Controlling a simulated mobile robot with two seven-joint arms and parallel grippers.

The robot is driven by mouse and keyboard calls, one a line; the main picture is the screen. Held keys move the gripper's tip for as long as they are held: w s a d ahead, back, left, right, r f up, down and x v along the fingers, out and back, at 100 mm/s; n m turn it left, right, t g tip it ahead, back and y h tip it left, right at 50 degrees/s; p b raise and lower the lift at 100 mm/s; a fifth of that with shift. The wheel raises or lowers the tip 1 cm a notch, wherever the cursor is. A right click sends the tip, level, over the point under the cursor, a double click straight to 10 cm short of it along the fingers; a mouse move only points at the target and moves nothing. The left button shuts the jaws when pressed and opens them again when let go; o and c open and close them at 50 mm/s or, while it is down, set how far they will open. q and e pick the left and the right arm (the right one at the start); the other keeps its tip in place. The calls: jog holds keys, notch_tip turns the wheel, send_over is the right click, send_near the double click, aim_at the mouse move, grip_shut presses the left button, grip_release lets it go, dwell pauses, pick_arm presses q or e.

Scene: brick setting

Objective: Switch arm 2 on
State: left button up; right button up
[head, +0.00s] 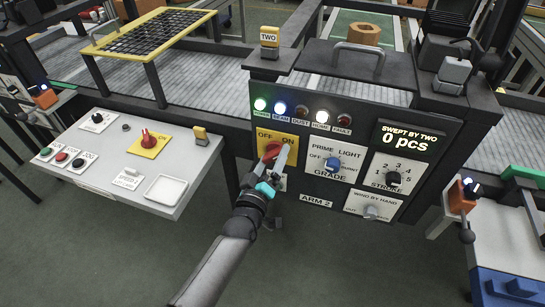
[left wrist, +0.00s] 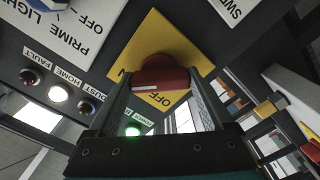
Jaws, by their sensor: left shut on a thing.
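The arm 2 panel (head: 316,202) is a dark upright box. On its left is a yellow OFF/ON plate (head: 287,134), which also shows in the left wrist view (left wrist: 150,38), with a red rotary knob (head: 269,149). My left gripper (head: 277,161) is shut on this knob, seen between the fingers in the left wrist view (left wrist: 160,75). The fingers partly cover the knob, so I cannot tell exactly where it points. The green power lamp (head: 260,104), the beam lamp (head: 280,107) and the home lamp (head: 322,116) are lit. The dust and fault lamps look dark. My right gripper is not in view.
Right of the knob are a blue grade knob (head: 333,164), a black stroke knob (head: 393,179) and a hand-wind knob (head: 371,212). A white side console (head: 118,172) with another red switch (head: 149,139) stands at left. A blue box (head: 507,287) is at lower right.

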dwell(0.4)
pick_arm(q)
jog(key=o, duration=1.1)
jog(key=shift+o, duration=0.2)
jog(key=shift+s, duration=0.1)
jog(key=p+v, duration=0.2)
jog(key=v, duration=1.3)
jog(key=shift+a, duration=0.1)
